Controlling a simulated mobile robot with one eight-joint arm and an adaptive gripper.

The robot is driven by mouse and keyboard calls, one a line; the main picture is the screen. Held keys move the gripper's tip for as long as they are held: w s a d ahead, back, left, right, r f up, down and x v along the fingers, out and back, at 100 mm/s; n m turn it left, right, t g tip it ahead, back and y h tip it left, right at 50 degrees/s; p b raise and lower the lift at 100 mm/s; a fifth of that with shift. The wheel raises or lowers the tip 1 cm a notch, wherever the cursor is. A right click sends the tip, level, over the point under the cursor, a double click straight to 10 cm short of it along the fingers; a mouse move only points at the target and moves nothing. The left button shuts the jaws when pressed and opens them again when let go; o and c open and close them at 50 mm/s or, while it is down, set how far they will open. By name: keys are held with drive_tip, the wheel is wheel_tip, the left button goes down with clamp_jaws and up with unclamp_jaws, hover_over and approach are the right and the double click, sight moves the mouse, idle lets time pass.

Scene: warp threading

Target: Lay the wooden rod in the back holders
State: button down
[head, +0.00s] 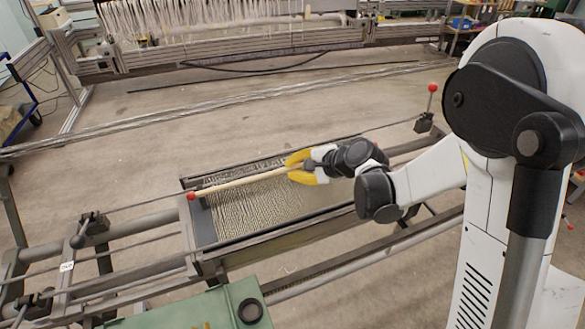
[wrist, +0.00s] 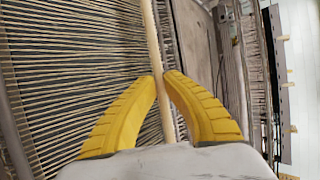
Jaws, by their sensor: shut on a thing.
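The wooden rod (head: 237,182) is long, thin and pale, and lies across the picture over the threads in the head view. My gripper (head: 289,167) has its yellow fingers shut on the rod near its visible right part. In the wrist view the rod (wrist: 153,40) runs lengthwise between the fingertips of my gripper (wrist: 162,78). Its far end leaves the top edge there. The dark metal frame (head: 206,228) around the threads lies below the rod. I cannot make out the back holders clearly, nor whether the rod touches the frame.
Pale warp threads (head: 255,207) fill the frame, and also show in the wrist view (wrist: 75,60). A red ball (head: 191,196) shows at the rod's left end. A red-topped lever (head: 432,88) stands at the right. A green machine part (head: 215,308) is in front. Bare floor (head: 215,130) lies behind.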

drive_tip(key=shift+f+b, duration=0.55)
drive_tip(key=c, duration=1.5)
unclamp_jaws()
drive_tip(key=shift+c, duration=0.2)
drive_tip(key=v, duration=1.2)
drive_tip(key=s+d+r+n+h, duration=0.1)
drive_tip(key=s+d+n+h, duration=0.3)
drive_tip(key=s, duration=0.6)
drive_tip(key=s+d+r+n+h, duration=0.2)
drive_tip(key=s+d+n+h, duration=0.2)
drive_tip(key=s, duration=0.6)
drive_tip(key=d+n, duration=0.2)
drive_tip(key=n, duration=0.1)
drive_tip(key=shift+d+r+n, duration=0.2)
drive_tip(key=shift+r+n, duration=0.1)
